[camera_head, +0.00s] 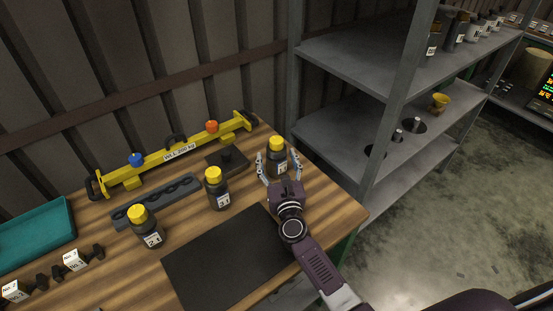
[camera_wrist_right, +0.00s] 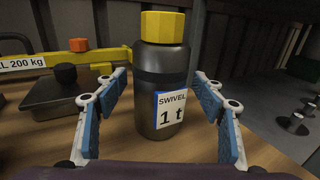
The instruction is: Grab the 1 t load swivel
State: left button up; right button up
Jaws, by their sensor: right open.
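The 1 t load swivel (camera_head: 277,158) is a dark grey bottle-shaped piece with a yellow cap, upright near the table's right end. In the right wrist view the swivel (camera_wrist_right: 163,75) carries a white label reading "SWIVEL 1 t". My right gripper (camera_head: 279,167) is open, with one finger on each side of the swivel. In the right wrist view a gap shows between the swivel and each finger of the gripper (camera_wrist_right: 160,105). My left gripper is not in view.
Two similar yellow-capped bottles (camera_head: 217,188) (camera_head: 146,227) stand to the left. A yellow beam (camera_head: 175,152), a dark slotted bar (camera_head: 155,201) and a black mat (camera_head: 225,262) lie on the wooden table (camera_head: 335,205). A teal tray (camera_head: 38,233) sits left; metal shelves (camera_head: 345,135) stand right.

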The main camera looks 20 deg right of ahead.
grip_shut()
jog(key=shift+w+r, duration=0.1)
jog(key=shift+r, duration=0.05)
dwell(0.5)
jog(key=shift+r, duration=0.1)
